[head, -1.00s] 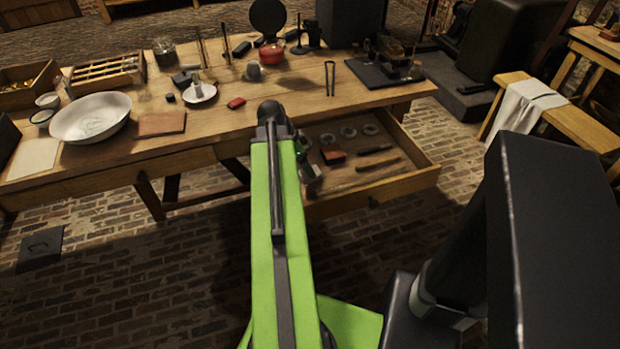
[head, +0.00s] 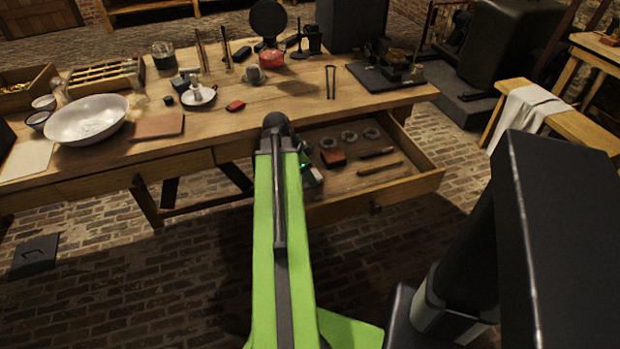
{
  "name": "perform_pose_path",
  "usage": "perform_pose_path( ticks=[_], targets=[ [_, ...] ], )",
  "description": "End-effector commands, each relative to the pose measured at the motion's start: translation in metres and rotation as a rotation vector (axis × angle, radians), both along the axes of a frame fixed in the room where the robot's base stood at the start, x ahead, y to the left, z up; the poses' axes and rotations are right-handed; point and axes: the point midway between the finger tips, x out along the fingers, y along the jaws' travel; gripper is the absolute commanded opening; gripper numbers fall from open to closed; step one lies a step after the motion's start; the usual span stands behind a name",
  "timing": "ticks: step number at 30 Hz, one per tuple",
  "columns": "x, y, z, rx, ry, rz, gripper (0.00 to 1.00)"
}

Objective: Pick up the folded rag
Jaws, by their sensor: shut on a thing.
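My gripper (head: 312,179) shows only in part, just right of my green arm link, at the left end of the open drawer (head: 415,183). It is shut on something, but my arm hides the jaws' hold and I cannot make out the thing. I cannot identify the folded rag for certain. A flat reddish-brown square (head: 158,125) lies on the table beside the white bowl. A white cloth (head: 522,112) hangs over the bench at the right.
The drawer also holds a dark red block (head: 333,158), rings (head: 350,136) and brown-handled tools (head: 380,167). The wooden table (head: 210,128) carries a white bowl (head: 88,122), a small red object (head: 236,105) and other items. Brick floor in front is mostly clear.

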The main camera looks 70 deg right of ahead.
Motion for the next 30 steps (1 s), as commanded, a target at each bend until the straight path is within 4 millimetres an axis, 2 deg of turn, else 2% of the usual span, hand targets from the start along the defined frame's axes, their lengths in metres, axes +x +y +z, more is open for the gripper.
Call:
perform_pose_path(
  ticks=[8, 14, 22, 25, 30],
  targets=[
    [0.000, 0.000, 0.005, 0.000, 0.000, 0.000, 0.11],
    [0.000, 0.000, 0.034, 0.000, 0.000, 0.000, 0.11],
    [0.000, 0.000, 0.091, 0.000, 0.000, 0.000, 0.11],
    [0.000, 0.000, 0.101, 0.000, 0.000, 0.000, 0.11],
    [0.000, 0.000, 0.101, 0.000, 0.000, 0.000, 0.11]
  ],
)
